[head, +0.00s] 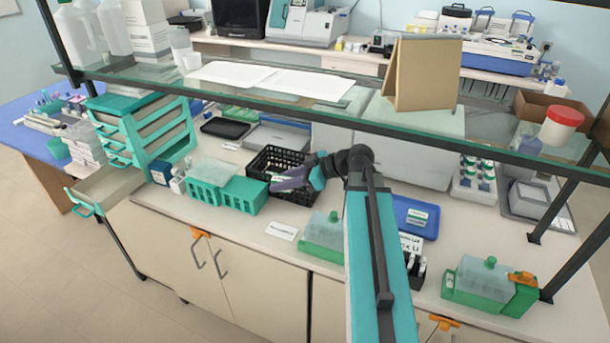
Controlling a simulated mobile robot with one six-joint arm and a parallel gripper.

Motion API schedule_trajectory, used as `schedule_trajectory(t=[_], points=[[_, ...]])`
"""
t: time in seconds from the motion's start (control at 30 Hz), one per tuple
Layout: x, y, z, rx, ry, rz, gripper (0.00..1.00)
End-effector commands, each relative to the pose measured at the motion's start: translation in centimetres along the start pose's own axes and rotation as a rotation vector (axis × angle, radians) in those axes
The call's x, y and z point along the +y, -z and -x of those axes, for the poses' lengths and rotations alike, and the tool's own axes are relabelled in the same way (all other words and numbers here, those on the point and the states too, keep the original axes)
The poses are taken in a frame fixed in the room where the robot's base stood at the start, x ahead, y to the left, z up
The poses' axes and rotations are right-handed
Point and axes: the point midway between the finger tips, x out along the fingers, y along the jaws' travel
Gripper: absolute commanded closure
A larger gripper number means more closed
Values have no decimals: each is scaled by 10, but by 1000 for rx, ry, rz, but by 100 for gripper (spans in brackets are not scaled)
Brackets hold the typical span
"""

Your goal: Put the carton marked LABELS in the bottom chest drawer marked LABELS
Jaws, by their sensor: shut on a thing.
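My gripper (290,179) is at the black basket, with its jaws pointing left, shut on a small pale carton (279,178). The carton is mostly hidden by the jaws and its marking cannot be read. The teal drawer chest (146,135) stands at the left end of the bench. Its bottom drawer (108,187) is pulled out to the left, past the bench edge, and looks empty. The drawer markings are too small to read. My gripper is well to the right of the open drawer.
The black basket (265,164) is under my gripper. Teal racks (243,196) and a small white-and-blue box (161,172) stand between it and the chest. A glass shelf (330,110) spans above the bench. A green-based container (322,236) stands near the front edge.

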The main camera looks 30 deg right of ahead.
Motion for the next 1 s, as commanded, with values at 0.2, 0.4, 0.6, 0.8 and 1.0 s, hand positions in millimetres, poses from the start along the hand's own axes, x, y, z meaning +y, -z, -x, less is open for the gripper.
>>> schedule_trajectory(t=[0.2,0.4,0.6,0.8,1.0], points=[[-37,31,-45,-1,39,21,94],[-65,50,-77,-2,64,36,94],[-78,57,-92,-2,75,42,94],[-79,57,-94,-2,75,43,94],[-79,57,-94,-2,75,43,94]])
